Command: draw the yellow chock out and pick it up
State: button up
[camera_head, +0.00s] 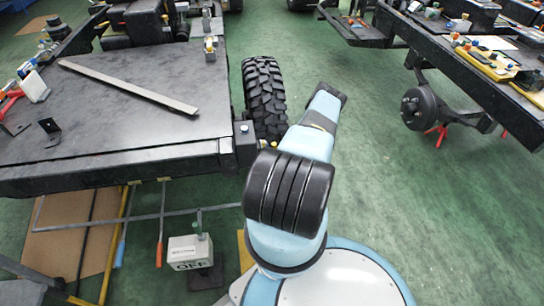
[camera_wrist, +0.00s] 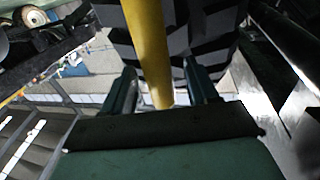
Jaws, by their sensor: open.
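A long yellow bar (camera_wrist: 148,45), which looks like part of the yellow chock, runs down from the top of the wrist view in front of a dark treaded tyre (camera_wrist: 205,35). Its near end lies between the two fingers of my gripper (camera_wrist: 161,85). The fingers are open, one on each side, with gaps to the bar. The rest of the chock is out of frame. In the head view the tyre (camera_head: 263,97) shows beside the black chassis; my arm hides my gripper and I cannot make out the chock.
The black chassis deck (camera_head: 110,100) with a loose metal bar (camera_head: 130,86) is on the left. A second chassis (camera_head: 480,75) stands on the right. A white box marked OFF (camera_head: 190,255) is low at left. Green floor (camera_head: 370,160) is clear between the chassis.

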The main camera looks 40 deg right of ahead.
jog(key=shift+x, duration=1.4)
jog(key=shift+c, duration=0.3)
grip_shut()
jog(key=shift+s+a, duration=0.1)
jog(key=shift+a, duration=0.05)
jog(key=s+d+v, duration=0.1)
jog(key=v, duration=0.9)
jog(key=s+d+v, duration=0.2)
jog(key=v, duration=0.9)
dwell(2.1)
jog(key=shift+o, duration=0.8)
grip_release()
